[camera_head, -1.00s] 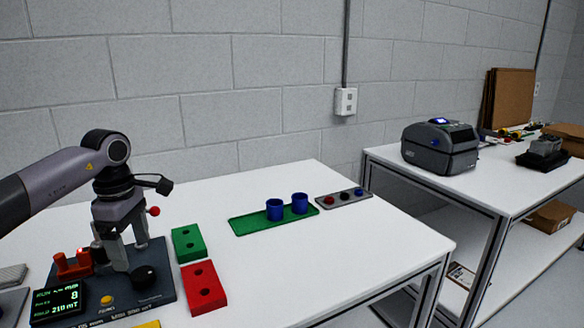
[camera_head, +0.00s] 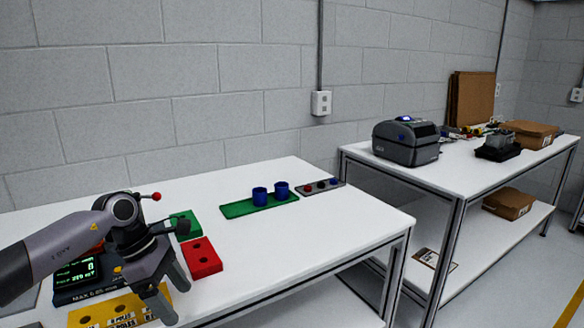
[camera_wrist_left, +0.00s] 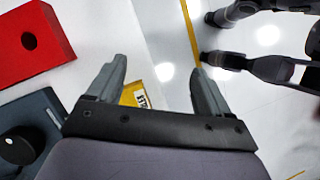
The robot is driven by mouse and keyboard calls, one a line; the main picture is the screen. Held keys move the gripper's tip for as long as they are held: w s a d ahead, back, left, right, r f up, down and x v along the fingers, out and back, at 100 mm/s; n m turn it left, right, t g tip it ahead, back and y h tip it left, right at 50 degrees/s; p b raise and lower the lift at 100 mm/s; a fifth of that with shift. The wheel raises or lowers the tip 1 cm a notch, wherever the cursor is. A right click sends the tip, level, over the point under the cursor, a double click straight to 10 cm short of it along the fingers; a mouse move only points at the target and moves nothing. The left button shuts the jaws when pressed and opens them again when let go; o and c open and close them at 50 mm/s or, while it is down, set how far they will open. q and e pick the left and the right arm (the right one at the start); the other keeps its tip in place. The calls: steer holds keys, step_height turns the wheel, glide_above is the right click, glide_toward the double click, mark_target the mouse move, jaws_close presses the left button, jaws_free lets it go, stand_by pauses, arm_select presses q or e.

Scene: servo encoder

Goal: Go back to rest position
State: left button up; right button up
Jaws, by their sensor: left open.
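My left gripper (camera_head: 172,297) is open and empty in the head view, above the front edge of the white table. Its two fingers also show spread apart in the left wrist view (camera_wrist_left: 155,88), with the table edge and floor below. Beside it stands the dark encoder device (camera_head: 85,280) with a lit green display, partly hidden by my left arm. A red block (camera_head: 202,260) with holes lies just right of the gripper, and a green block (camera_head: 186,224) lies behind it. My right gripper is not in the head view.
A yellow plate (camera_head: 105,311) lies at the table's front. A green tray (camera_head: 236,209) holds two blue cups (camera_head: 260,197). A grey button strip (camera_head: 309,188) lies behind. A printer (camera_head: 406,143) stands on the second table. The white table's right part is clear.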

arm_select(q)
steer(key=s+d+f+n+t+h, duration=0.15)
steer(key=s+d+n+h, duration=0.25)
steer(key=d+n+h, duration=0.45)
steer(key=s+d+n+t+h, duration=0.25)
steer(key=s+d+h, duration=0.25)
steer(key=d, duration=0.7)
steer(key=s+a+f+n+t+y, duration=0.1)
steer(key=a+f+n+t+y, duration=0.45)
steer(key=n, duration=0.85)
steer(key=s+a+f+n+t+y, duration=0.2)
steer(key=a+f+n+t+y, duration=0.4)
steer(key=n, duration=0.8)
steer(key=s+a+f+n+g+y, duration=0.2)
steer(key=s+a+f+n, duration=0.1)
steer(key=s+f+n, duration=0.2)
steer(key=s+a+f+n+g+y, duration=0.2)
steer(key=s+a+f+n, duration=0.2)
steer(key=s, duration=0.4)
steer(key=f+n, duration=0.1)
steer(key=n, duration=0.1)
steer(key=shift+s+f+n+g, duration=0.15)
steer(key=shift+f+n+g, duration=0.05)
steer(key=shift+n+g, duration=0.2)
